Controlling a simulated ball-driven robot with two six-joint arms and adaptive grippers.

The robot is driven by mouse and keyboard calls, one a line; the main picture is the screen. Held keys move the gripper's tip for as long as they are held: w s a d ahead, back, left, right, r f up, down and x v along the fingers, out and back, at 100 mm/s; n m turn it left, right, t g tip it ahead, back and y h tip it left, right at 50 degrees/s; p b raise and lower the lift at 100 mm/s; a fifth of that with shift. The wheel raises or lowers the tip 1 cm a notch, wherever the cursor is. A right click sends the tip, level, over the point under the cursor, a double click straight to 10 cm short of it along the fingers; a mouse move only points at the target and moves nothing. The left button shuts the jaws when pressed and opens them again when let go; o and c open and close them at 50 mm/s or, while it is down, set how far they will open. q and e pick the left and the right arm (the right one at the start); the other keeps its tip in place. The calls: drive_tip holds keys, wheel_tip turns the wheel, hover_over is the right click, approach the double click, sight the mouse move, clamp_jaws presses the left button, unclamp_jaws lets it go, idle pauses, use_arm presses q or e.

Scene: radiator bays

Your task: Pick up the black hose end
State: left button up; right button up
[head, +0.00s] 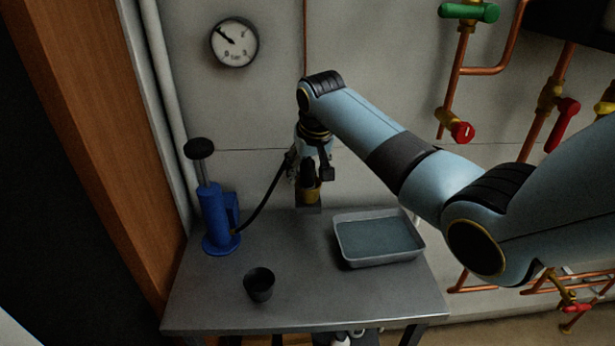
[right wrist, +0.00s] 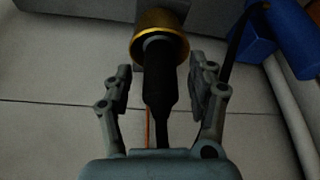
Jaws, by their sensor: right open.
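The black hose end (right wrist: 159,78) stands in a brass ring (right wrist: 160,38) in the right wrist view. In the head view, the brass ring (head: 309,192) is at the back edge of the metal table, and the hose end is mostly hidden by my gripper. My right gripper (right wrist: 160,88) is open, with one finger on each side of the hose end and a visible gap at both. In the head view, my right gripper (head: 306,165) points down over the ring. My left gripper is not in view.
A blue hand pump (head: 216,222) stands left on the table (head: 310,290), with a black hose (head: 262,205) rising towards my gripper. A grey tray (head: 381,263) lies right and a dark cup (head: 259,284) in front. Copper pipes with valves (head: 462,132) run along the right wall.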

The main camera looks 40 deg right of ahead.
clamp_jaws()
idle(0.4)
